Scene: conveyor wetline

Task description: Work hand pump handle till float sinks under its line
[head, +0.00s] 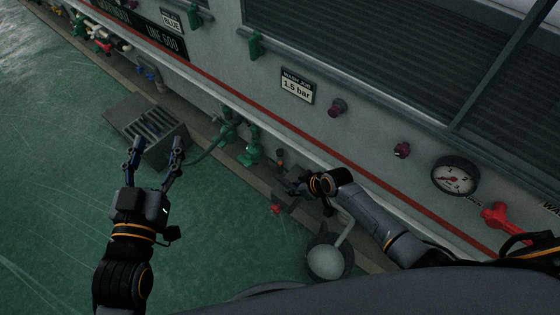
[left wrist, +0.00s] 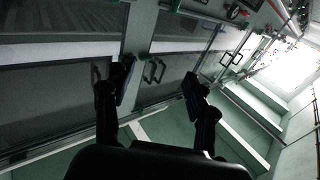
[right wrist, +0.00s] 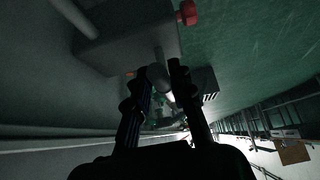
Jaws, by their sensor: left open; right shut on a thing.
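My right gripper (head: 298,187) is low beside the machine, shut on what looks like the pump handle. In the right wrist view, a round grey knob on a pale rod, the handle end (right wrist: 158,76), sits between the fingers (right wrist: 160,85). The grey box-shaped pump body (right wrist: 125,38) has a red knob (right wrist: 187,13). The red knob also shows in the head view (head: 275,209). A bent pale pipe (head: 346,228) runs to a round dark vessel with a pale rounded top (head: 325,262). I cannot make out a float or its line. My left gripper (head: 155,150) is open and empty above the floor.
A floor grate (head: 152,128) lies beyond my left gripper. Green valves (head: 250,150) and a hose stand along the machine's base. A pressure gauge (head: 455,176) and a red valve handle (head: 497,215) are on the panel at right. The green floor at left is clear.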

